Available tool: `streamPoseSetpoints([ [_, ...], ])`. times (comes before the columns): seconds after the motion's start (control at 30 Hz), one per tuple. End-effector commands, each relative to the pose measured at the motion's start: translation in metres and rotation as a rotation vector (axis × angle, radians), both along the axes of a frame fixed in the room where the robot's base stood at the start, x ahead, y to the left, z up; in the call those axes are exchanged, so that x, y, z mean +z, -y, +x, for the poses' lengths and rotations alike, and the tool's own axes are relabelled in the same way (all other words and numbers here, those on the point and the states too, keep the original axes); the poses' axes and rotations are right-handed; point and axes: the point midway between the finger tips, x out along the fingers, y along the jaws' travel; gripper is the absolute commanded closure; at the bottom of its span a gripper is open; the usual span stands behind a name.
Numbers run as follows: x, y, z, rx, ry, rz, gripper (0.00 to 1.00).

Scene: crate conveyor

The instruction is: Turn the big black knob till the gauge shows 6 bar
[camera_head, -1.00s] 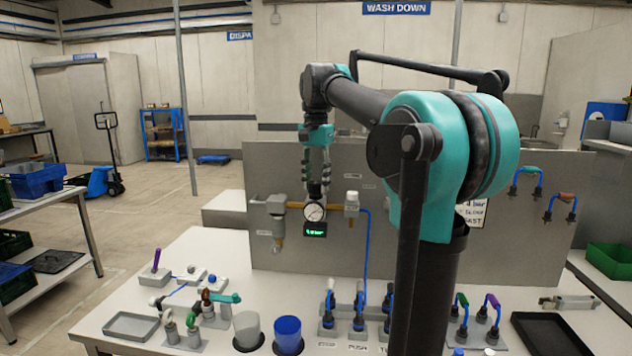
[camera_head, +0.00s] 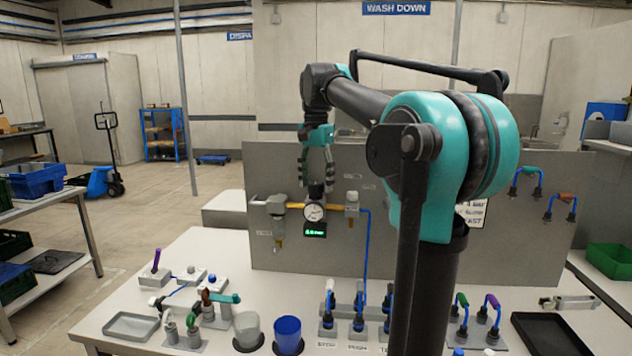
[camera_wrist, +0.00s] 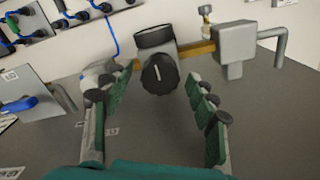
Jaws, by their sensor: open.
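The big black knob (camera_head: 316,190) sits on top of the pressure regulator, above the round white-faced gauge (camera_head: 313,212). In the wrist view the ridged knob (camera_wrist: 160,75) shows a pale pointer line, with the gauge's dark back or rim (camera_wrist: 154,37) just beyond it. A small display (camera_head: 314,230) under the gauge has green digits, too small to read surely; the needle is also unclear. My gripper (camera_head: 317,172) is open just above the knob. In the wrist view its fingers (camera_wrist: 158,85) are spread left and right of the knob, apart from it and holding nothing.
A yellow pipe (camera_head: 336,206) runs between the filter unit (camera_head: 277,206) and a grey valve (camera_head: 351,203) beside the regulator. A blue hose (camera_head: 366,245) drops to the bench. Cups (camera_head: 288,334), levers and hose couplings stand along the bench front. A grey panel (camera_head: 420,260) rises behind.

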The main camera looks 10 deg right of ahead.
Motion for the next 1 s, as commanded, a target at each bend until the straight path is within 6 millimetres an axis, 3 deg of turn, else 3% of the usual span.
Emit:
streamPoseSetpoints([
  [0.17, 0.017, 0.0, 0.0, 0.0, 0.0, 0.0, 0.42],
  [0.6, 0.099, 0.0, 0.001, 0.0, 0.0, 0.0, 0.42],
  [0.8, 0.116, 0.0, 0.001, 0.0, 0.0, 0.0, 0.42],
  [1.0, 0.119, 0.0, 0.0, 0.0, 0.0, 0.0, 0.42],
])
